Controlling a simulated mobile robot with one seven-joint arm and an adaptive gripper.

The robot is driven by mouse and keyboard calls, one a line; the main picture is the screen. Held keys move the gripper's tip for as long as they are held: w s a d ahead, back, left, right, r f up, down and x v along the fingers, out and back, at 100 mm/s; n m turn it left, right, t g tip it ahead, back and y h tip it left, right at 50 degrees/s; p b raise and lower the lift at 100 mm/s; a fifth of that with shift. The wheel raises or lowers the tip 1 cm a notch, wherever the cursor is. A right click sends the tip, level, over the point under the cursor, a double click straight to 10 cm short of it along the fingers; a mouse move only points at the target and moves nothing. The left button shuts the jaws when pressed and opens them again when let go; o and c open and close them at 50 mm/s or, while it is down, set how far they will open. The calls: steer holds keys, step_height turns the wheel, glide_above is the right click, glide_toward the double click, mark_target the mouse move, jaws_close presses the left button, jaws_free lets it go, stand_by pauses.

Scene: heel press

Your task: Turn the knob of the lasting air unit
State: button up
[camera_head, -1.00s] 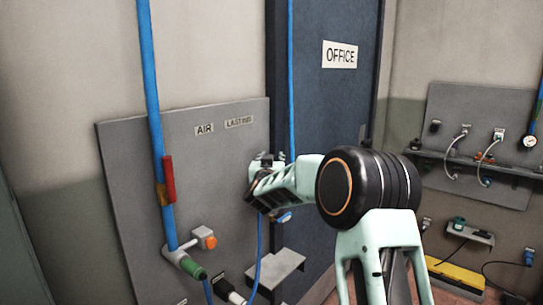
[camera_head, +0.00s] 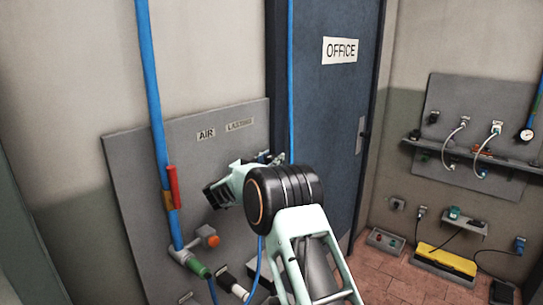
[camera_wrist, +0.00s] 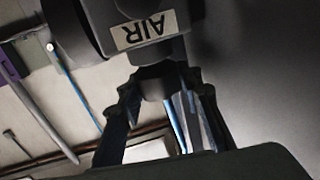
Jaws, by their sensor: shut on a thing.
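In the wrist view the lasting air unit (camera_wrist: 88,14) is a dark body with an upside-down AIR label (camera_wrist: 143,30). Its small dark knob (camera_wrist: 154,86) sits below the label, between the two fingers. My gripper (camera_wrist: 163,84) is shut on the knob, one finger on each side. In the head view my gripper (camera_head: 270,158) is at the right part of the grey wall panel (camera_head: 140,215), below the AIR (camera_head: 206,134) and LASTING (camera_head: 239,125) labels. My wrist hides most of the unit and the knob there.
A blue pipe (camera_head: 153,90) with a red lever (camera_head: 173,187) runs down the panel's left. A thin blue hose (camera_head: 291,75) passes behind my arm. The blue office door (camera_head: 335,110) is right of the panel. A shelf (camera_head: 470,160) with fittings is on the right wall.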

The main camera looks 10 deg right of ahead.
mark_target(268, 160)
stand_by(0.3)
steer(key=o, duration=1.2)
steer(key=shift+v, duration=4)
